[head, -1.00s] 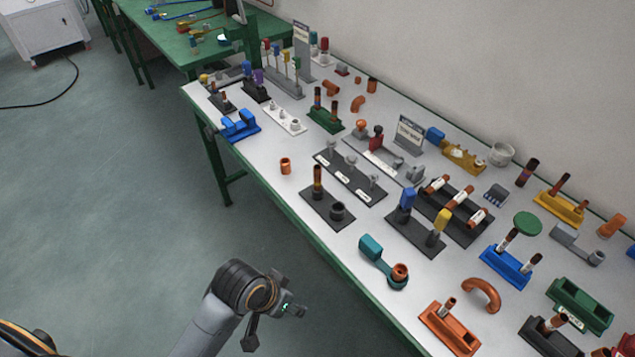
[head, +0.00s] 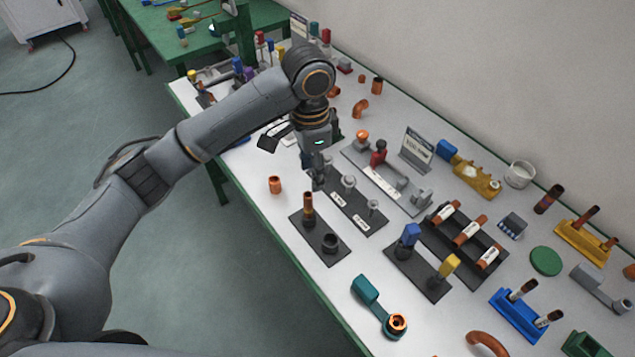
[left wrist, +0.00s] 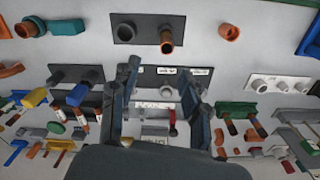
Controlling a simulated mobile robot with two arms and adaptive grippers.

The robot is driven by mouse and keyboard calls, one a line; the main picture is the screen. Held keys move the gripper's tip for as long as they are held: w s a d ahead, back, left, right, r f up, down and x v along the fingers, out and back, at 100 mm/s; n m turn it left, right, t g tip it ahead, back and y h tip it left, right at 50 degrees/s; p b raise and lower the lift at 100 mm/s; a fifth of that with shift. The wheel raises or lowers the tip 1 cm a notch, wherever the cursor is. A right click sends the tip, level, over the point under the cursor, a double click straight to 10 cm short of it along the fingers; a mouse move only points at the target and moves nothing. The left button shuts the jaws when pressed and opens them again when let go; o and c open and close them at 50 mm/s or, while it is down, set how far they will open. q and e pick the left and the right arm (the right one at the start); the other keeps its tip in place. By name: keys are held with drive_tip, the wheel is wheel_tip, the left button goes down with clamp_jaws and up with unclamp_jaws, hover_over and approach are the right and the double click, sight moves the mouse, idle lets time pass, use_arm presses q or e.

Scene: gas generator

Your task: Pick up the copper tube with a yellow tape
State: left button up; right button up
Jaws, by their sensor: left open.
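An upright copper tube (head: 307,203) stands in one end of a dark two-post holder (head: 320,246) near the table's front edge. Its tape colour is hard to make out now. In the left wrist view the tube (left wrist: 166,40) shows a dark band and lies beyond the fingertips. My left gripper (head: 294,160) is open and empty over the table, behind and above the tube, apart from it. Its two fingers also show in the left wrist view (left wrist: 160,75). Other taped tubes (left wrist: 231,127) stand in a green holder (left wrist: 237,109), which my arm hides in the head view. My right gripper is out of view.
A short copper ring (head: 275,185) stands left of the holder. A dark plate with grey posts (head: 348,186) lies near the gripper. A teal wrench-like part (head: 367,291) and a blue-and-yellow fixture (head: 411,236) stand to the right. The back wall borders the table.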

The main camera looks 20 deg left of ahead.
sight(308, 196)
use_arm(q)
drive_tip(key=f, duration=0.4)
drive_tip(key=f+p, duration=0.1)
drive_tip(key=f, duration=0.1)
drive_tip(key=shift+s+a, duration=0.25)
drive_tip(key=shift+w+a+f+p, duration=0.1)
drive_tip(key=shift+a+f+p, duration=0.1)
drive_tip(key=shift+f, duration=0.55)
drive_tip(key=shift+w+a+f+p, duration=0.1)
drive_tip(key=shift+f+p, duration=0.1)
drive_tip(key=shift+f, duration=0.5)
wheel_tip(308, 196, down, 3)
drive_tip(key=shift+a+f+p, duration=0.15)
drive_tip(key=shift+f+p, duration=0.05)
drive_tip(key=shift+p, duration=0.1)
drive_tip(key=shift+f, duration=0.15)
clamp_jaws()
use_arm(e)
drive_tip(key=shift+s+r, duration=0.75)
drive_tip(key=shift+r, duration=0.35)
